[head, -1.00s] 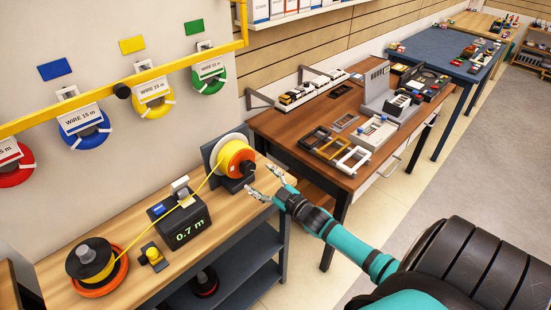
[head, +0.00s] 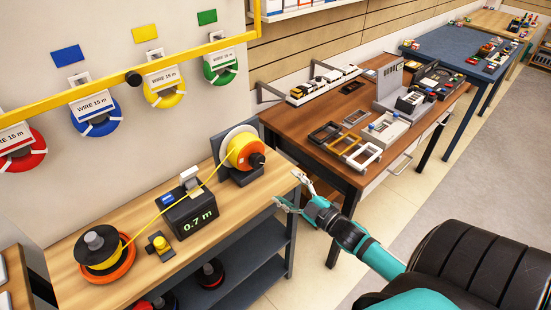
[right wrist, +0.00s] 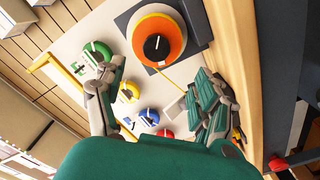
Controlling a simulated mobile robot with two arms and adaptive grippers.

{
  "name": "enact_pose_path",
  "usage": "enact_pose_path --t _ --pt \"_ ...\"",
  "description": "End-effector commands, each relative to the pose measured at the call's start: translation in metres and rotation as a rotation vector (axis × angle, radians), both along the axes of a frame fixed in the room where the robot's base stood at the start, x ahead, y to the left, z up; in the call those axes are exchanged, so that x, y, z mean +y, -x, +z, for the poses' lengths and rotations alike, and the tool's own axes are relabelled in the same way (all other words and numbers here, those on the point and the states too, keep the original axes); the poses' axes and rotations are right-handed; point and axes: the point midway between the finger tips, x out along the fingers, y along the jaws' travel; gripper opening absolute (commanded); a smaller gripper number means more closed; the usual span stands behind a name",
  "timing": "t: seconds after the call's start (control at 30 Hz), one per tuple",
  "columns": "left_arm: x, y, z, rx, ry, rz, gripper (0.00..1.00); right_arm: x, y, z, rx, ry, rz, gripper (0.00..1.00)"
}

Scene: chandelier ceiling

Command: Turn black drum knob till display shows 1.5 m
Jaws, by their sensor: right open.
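The orange drum (head: 242,153) stands upright at the right end of the wooden bench (head: 150,232). Its black knob (head: 257,160) faces outward; in the right wrist view the knob (right wrist: 157,47) shows a pale line. Yellow wire runs from the drum across the black meter, whose display (head: 198,220) reads 0.7 m, to a flat spool (head: 98,250). My right gripper (head: 288,190) is open and empty, apart from the knob, to its right and lower in the head view. In the right wrist view its fingers (right wrist: 158,100) are spread, with the drum beyond them. My left gripper is not in view.
A small yellow-topped device (head: 159,244) sits before the meter. A yellow rail (head: 190,70) with labelled wire coils runs along the wall. A brown table (head: 335,120) with frames and devices stands to the right, close behind my right gripper.

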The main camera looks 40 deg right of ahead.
Motion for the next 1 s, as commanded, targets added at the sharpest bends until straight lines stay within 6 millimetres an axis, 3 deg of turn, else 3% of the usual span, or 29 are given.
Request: enact_pose_path --t 0.1,0.3,0.43,0.53,0.67,0.77,1.0 --pt "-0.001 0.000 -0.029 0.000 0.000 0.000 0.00 0.004 0.013 -0.010 -0.050 0.480 0.011 0.71" --pt "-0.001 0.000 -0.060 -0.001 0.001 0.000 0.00 0.003 0.034 -0.006 -0.135 1.383 0.005 0.71" --pt "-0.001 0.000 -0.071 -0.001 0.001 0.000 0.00 0.000 0.044 -0.001 -0.161 1.799 -0.005 0.71" --pt "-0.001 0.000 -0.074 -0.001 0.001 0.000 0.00 -0.001 0.047 0.003 -0.171 1.972 -0.010 0.71" --pt "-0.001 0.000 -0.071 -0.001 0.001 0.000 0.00 -0.001 0.043 0.007 -0.176 2.044 -0.012 0.71" --pt "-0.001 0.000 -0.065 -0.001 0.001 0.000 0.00 -0.001 0.031 0.009 -0.177 2.043 -0.014 0.71" --pt "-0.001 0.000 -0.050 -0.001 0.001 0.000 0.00 0.003 -0.019 0.011 -0.177 2.040 -0.013 0.71"
